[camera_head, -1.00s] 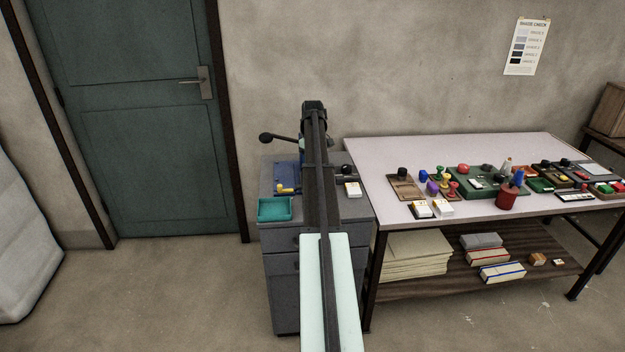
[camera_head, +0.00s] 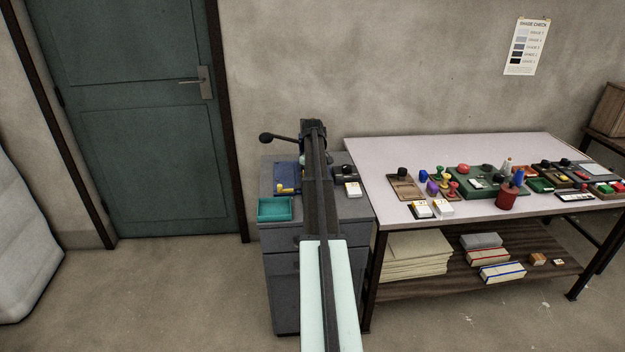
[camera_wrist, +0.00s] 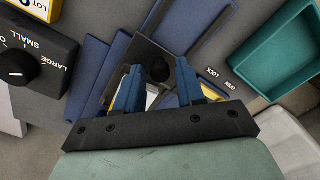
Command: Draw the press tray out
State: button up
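My gripper (camera_wrist: 159,70) points down over the blue press (camera_head: 285,177), with its two blue fingers spread apart. In the wrist view, a dark plate with a round black knob (camera_wrist: 160,70) shows between the fingers. I cannot tell whether the fingers touch the knob. I cannot tell for sure which part is the press tray; the dark plate lies among the blue panels of the press (camera_wrist: 100,60). In the head view my arm hides the middle of the press and my gripper.
An empty teal tray (camera_head: 274,209) stands at the front left of the grey cabinet (camera_head: 282,290). A dark box with a SMALL/LARGE dial (camera_wrist: 30,60) is near the press. A black-knobbed lever (camera_head: 266,138) sticks out left. The table (camera_head: 400,150) at right holds many stamps.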

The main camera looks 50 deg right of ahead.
grip_shut()
jog(key=shift+s, duration=0.1)
dwell(0.3)
jog(key=s+a, duration=0.6)
jog(key=shift+s+a, duration=0.35)
jog(key=shift+a, duration=0.05)
jog(key=shift+w, duration=0.1)
jog(key=shift+o, duration=1.2)
grip_release()
jog(key=shift+r, duration=0.1)
